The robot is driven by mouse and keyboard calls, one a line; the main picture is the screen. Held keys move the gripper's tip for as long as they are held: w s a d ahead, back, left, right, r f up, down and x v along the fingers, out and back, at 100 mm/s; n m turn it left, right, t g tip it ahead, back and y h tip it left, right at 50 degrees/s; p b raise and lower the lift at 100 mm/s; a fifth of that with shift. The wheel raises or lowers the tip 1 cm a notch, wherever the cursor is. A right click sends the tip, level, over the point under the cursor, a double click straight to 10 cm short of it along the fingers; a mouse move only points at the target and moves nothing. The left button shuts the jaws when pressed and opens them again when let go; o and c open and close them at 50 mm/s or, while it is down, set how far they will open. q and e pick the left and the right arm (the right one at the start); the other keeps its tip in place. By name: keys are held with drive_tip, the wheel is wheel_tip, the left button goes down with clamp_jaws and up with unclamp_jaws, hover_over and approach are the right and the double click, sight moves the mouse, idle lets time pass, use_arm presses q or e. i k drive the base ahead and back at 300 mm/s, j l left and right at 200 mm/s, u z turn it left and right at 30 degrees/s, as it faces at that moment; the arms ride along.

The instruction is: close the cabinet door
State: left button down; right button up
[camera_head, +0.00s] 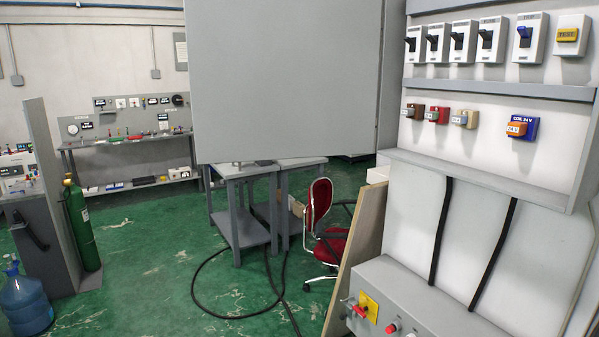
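The cabinet door (283,78) is a large flat grey panel at the top middle of the head view. It stands open, swung out to the left of the cabinet, and its upper edge is out of the picture. The electrical cabinet (408,200) fills the right side. Its inside is exposed, with a row of switches (463,41) above a row of small coil modules (465,118). Neither of my grippers shows in the head view.
A grey console (400,290) with a red switch and button juts out below the cabinet. A wooden board (358,250) leans beside it. A red chair (325,225), table (240,220) and black cable stand behind. Green floor at the left middle is clear.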

sight(268, 80)
drive_tip(key=i+j+u, duration=0.4)
drive_tip(key=i+j, duration=0.2)
drive_tip(key=i+j+u, duration=0.1)
drive_tip(key=i+j, duration=0.15)
drive_tip(key=i, duration=0.2)
drive_tip(key=i+j+u, duration=0.15)
drive_tip(key=i, duration=0.3)
drive_tip(key=i+j+u, duration=0.1)
drive_tip(key=i, duration=0.35)
drive_tip(key=i+z, duration=0.2)
drive_tip(key=z, duration=0.2)
drive_tip(key=i+j+z, duration=0.15)
drive_tip(key=z, duration=0.25)
drive_tip(key=i+j+z, duration=0.15)
drive_tip(key=z, duration=0.25)
drive_tip(key=i+j+z, duration=0.25)
drive_tip(key=z, duration=0.15)
drive_tip(key=i+j+z, duration=0.2)
drive_tip(key=z, duration=0.25)
drive_tip(key=i+j+z, duration=0.1)
drive_tip(key=z, duration=0.3)
drive_tip(key=i+j+z, duration=0.1)
drive_tip(key=j+z, duration=0.6)
drive_tip(key=z, duration=0.15)
drive_tip(key=j+z, duration=0.45)
drive_tip(key=z, duration=1.35)
drive_tip(key=i, duration=0.05)
